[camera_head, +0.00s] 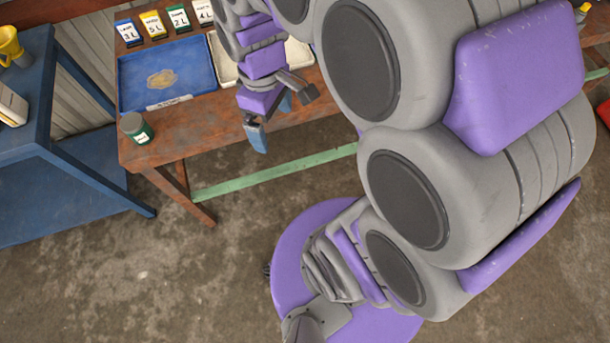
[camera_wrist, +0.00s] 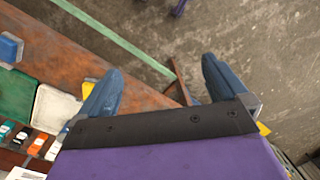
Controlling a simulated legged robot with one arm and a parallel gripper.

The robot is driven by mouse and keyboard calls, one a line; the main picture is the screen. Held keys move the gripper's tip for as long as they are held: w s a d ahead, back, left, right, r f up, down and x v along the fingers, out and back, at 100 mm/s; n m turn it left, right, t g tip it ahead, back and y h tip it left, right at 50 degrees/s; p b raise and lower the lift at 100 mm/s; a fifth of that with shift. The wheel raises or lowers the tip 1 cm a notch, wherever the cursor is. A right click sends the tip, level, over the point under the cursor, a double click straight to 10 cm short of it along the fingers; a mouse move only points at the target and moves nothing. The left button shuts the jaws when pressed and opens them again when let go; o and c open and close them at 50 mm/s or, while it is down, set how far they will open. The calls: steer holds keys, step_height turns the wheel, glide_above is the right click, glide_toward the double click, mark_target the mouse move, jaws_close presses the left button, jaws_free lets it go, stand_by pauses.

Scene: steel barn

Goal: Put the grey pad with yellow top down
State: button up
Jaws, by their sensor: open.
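I cannot make out a grey pad with a yellow top in either view. My gripper (camera_head: 270,118) hangs over the front edge of the brown workbench (camera_head: 205,125) in the head view. In the wrist view my gripper (camera_wrist: 160,72) has its two blue fingers wide apart, with nothing between them but bench edge and floor behind. A small yellow patch (camera_wrist: 90,86) shows beside the left finger, mostly hidden by it. Another yellow bit (camera_wrist: 263,129) shows by the right finger; I cannot tell what either is. My arm hides the right part of the bench in the head view.
A blue tray (camera_head: 205,68), a dark green jar (camera_head: 134,129) and labelled containers (camera_head: 153,25) stand on the bench. A green tray (camera_wrist: 15,97) and white tray (camera_wrist: 55,107) show in the wrist view. A blue table (camera_head: 42,105) stands left; concrete floor lies in front.

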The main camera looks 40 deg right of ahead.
steer(key=s+a+m, duration=0.2)
steer(key=s+m, duration=0.4)
steer(key=s, duration=0.7)
steer(key=shift+s+f+g, duration=0.15)
steer(key=shift+s+g, duration=0.15)
steer(key=shift+s, duration=0.1)
steer(key=shift+d, duration=0.1)
